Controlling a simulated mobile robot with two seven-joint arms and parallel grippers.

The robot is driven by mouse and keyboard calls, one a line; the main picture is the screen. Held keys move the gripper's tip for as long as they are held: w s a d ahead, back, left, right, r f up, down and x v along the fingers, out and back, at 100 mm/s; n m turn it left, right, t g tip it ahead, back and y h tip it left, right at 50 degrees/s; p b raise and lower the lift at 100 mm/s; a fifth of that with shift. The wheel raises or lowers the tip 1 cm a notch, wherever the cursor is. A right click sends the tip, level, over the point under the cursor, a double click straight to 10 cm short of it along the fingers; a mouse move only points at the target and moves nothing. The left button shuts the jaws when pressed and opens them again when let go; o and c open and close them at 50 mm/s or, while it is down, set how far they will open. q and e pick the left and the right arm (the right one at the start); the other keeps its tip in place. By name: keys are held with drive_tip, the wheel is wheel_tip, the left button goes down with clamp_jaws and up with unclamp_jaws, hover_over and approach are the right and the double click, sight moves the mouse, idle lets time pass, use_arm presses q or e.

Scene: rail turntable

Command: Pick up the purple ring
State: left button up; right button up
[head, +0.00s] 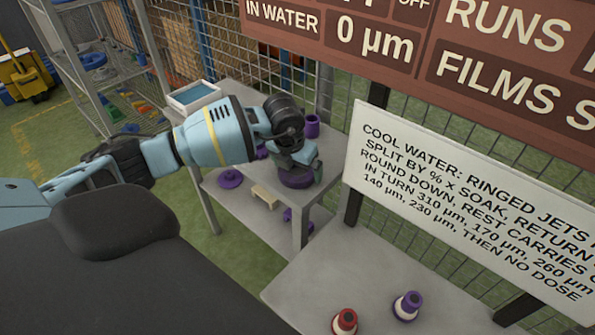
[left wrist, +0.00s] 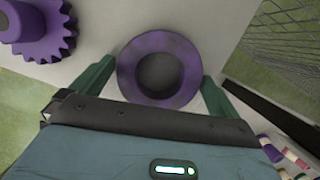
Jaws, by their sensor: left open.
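The purple ring (left wrist: 130,70) lies flat on the grey table top in the left wrist view, with a dark round centre. In the head view the purple ring (head: 297,181) shows just below my left gripper (head: 301,163), which partly covers it. My left gripper (left wrist: 158,76) is open, with one green finger on each side of the ring. Whether the fingers touch it I cannot tell. My right gripper is in neither view.
A purple gear (left wrist: 40,45) sits left of the ring. A purple cup-like part (head: 311,127) and a blue-filled tray (head: 194,94) stand behind. Purple parts (head: 231,179) lie on the lower shelf.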

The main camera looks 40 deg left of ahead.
use_arm(q)
drive_tip(key=c, duration=1)
drive_tip(key=shift+o, duration=0.2)
drive_tip(key=shift+r, duration=0.1)
drive_tip(key=shift+r, duration=0.5)
wheel_tip(320, 180, up, 2)
drive_tip(key=shift+r, duration=0.15)
drive_tip(key=s+d, duration=0.2)
drive_tip(key=s, duration=0.5)
drive_tip(key=s+d+r+b, duration=0.1)
drive_tip(key=s+d, duration=0.1)
drive_tip(key=s, duration=0.6)
drive_tip(key=shift+s+r, duration=0.3)
